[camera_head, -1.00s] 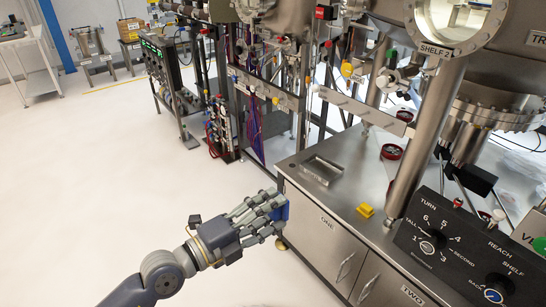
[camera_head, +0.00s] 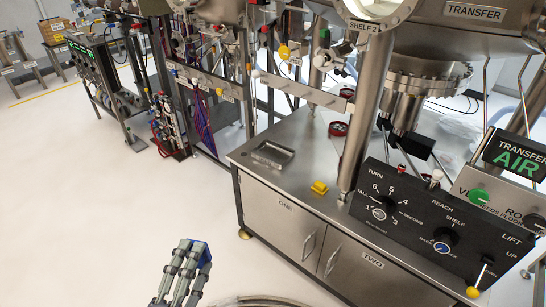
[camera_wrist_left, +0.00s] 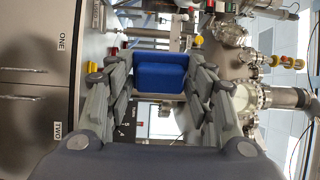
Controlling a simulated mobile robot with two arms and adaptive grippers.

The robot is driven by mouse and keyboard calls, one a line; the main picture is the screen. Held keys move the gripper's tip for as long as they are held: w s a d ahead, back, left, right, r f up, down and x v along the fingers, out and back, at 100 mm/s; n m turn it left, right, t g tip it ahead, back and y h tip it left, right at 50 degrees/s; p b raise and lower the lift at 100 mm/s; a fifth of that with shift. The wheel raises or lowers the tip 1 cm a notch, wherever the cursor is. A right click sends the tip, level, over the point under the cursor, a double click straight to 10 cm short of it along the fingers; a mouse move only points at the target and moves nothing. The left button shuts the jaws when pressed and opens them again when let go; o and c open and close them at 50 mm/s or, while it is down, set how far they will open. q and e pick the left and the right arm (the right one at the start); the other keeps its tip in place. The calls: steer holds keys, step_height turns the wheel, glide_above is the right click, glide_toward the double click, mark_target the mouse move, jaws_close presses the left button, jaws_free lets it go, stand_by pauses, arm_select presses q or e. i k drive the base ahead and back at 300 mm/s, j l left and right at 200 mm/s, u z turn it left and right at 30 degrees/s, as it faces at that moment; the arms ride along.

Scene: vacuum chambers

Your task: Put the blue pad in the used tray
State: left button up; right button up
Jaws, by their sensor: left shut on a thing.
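The blue pad (camera_head: 201,252) is between the fingertips of my left gripper (camera_head: 190,264), low in the head view. In the left wrist view, the blue pad (camera_wrist_left: 160,76) is a rounded block pinched between the finger pairs of my left gripper (camera_wrist_left: 160,85). A shallow metal tray (camera_head: 268,154) is set on the left end of the steel cabinet top; it looks empty, and its marking is too small to read. My left gripper is in front of the cabinet, lower in the picture than the tray and apart from it. My right gripper does not show.
A yellow block (camera_head: 319,187) lies on the cabinet top (camera_head: 300,165), right of the tray. A thick steel post (camera_head: 366,110) and a black control panel (camera_head: 428,222) stand farther right. The white floor (camera_head: 100,200) to the left is clear.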

mark_target(268, 152)
steer(key=i+j+z, duration=0.3)
steer(key=i+j, duration=0.15)
steer(key=i+j+z, duration=0.2)
steer(key=j, duration=0.15)
steer(key=i+j+z, duration=0.15)
steer(key=j, duration=0.2)
steer(key=i+j+z, duration=0.15)
steer(key=j, duration=0.2)
steer(key=i+j+z, duration=0.15)
steer(key=j, duration=0.2)
steer(key=i+j+z, duration=0.2)
steer(key=j, duration=0.2)
